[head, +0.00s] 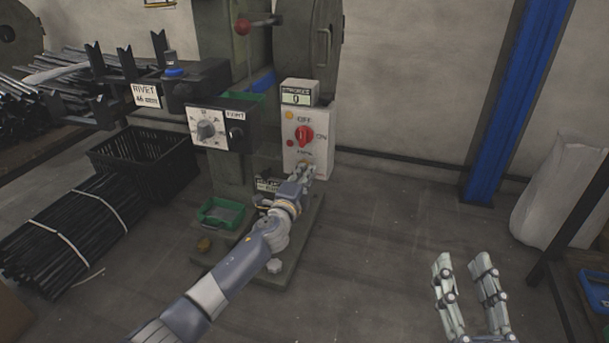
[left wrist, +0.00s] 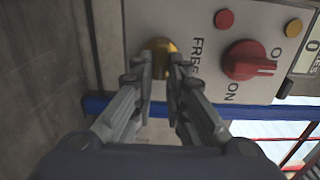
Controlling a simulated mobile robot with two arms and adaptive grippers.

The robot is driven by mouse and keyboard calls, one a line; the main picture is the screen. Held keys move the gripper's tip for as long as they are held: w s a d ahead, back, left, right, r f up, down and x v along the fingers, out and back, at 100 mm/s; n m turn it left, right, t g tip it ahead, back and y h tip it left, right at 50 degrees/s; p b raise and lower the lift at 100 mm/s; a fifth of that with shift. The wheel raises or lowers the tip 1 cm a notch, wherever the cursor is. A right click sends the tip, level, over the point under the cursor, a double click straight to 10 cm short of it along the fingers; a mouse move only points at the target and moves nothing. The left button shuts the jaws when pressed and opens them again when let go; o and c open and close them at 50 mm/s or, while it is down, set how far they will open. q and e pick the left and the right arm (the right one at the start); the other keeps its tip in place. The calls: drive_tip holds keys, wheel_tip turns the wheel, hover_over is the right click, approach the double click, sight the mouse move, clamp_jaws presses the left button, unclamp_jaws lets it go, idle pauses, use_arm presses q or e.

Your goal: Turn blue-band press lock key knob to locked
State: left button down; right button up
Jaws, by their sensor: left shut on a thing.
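The press (head: 225,40) is a dark grey-green machine with a bit of blue (head: 262,82) on its body. A light control box (head: 318,124) hangs on its right side. At the box's lower end sits a brass-yellow lock key knob (left wrist: 162,46), with the label FREE beside it in the left wrist view. My left gripper (head: 305,173) is at this knob, its fingers (left wrist: 161,62) on either side of it and shut on it; they partly hide it. My right gripper (head: 465,268) is open and empty over the floor at the lower right.
A red rotary switch (head: 304,135) and small lamps sit above the knob on the same box. A counter display (head: 298,98) tops it. A blue post (head: 515,105) stands right.

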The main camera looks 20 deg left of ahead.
use_arm(q)
drive_tip(key=c, duration=1.6)
unclamp_jaws()
drive_tip(key=s, duration=1.2)
drive_tip(key=shift+a, duration=0.15)
drive_tip(key=shift+f, duration=0.1)
